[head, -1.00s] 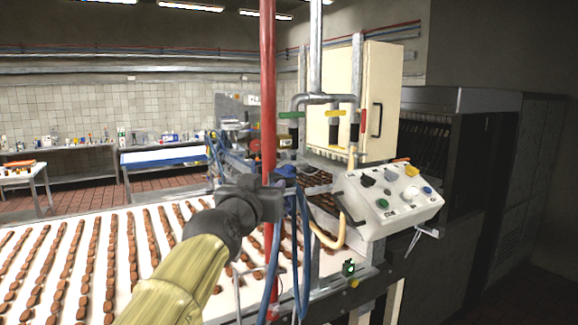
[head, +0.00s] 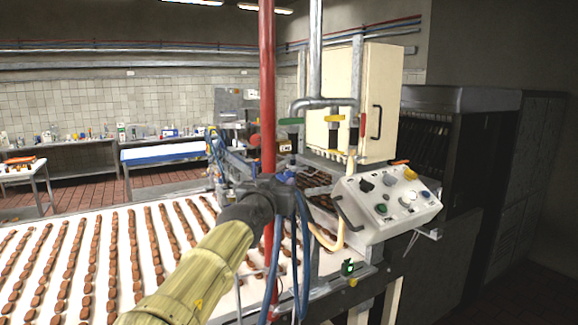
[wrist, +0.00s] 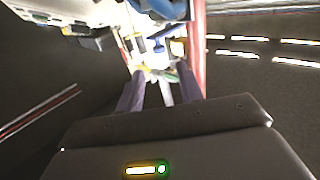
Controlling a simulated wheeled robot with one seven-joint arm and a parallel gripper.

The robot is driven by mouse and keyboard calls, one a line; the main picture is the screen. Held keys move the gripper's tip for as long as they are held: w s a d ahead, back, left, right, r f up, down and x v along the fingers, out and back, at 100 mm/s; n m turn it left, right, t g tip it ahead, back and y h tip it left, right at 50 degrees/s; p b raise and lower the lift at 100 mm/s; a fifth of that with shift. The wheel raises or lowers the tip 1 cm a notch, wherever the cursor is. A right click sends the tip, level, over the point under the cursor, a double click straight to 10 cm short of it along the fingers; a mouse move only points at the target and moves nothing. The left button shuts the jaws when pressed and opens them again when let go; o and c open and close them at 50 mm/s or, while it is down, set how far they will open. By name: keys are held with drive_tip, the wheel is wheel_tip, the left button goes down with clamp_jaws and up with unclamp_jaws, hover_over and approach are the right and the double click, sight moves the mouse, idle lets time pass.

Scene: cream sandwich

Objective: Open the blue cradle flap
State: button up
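A blue part (head: 286,177) shows just beyond my gripper, beside the red pole, in the head view. A large blue piece (wrist: 160,8) is at the top of the wrist view, with a smaller blue bar below it. I cannot tell for certain which of these is the cradle flap, or how far it is open. My gripper (wrist: 160,74) has its two dark fingers apart, with no object clearly held between them. The blue piece lies beyond the fingertips, with a gap in the picture. In the head view the fingertips are hidden.
A red vertical pole (head: 267,90) stands close to my gripper. Blue hoses (head: 304,250) hang just right of it. A control box (head: 388,203) with knobs is further right. A white conveyor (head: 105,255) with rows of brown biscuits fills the lower left.

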sight(288, 173)
drive_tip(key=w+p, duration=0.1)
drive_tip(key=w, duration=0.1)
drive_tip(key=w+d+p, duration=0.1)
drive_tip(key=w+p, duration=0.1)
drive_tip(key=w, duration=0.1)
drive_tip(key=w+p, duration=0.1)
drive_tip(key=w, duration=0.2)
drive_tip(key=shift+w+d+r, duration=0.15)
drive_tip(key=shift+d, duration=0.15)
drive_tip(key=shift+w+d+p, duration=0.1)
drive_tip(key=shift+w+p, duration=0.35)
drive_tip(key=shift+w, duration=0.15)
drive_tip(key=shift+s, duration=0.1)
clamp_jaws()
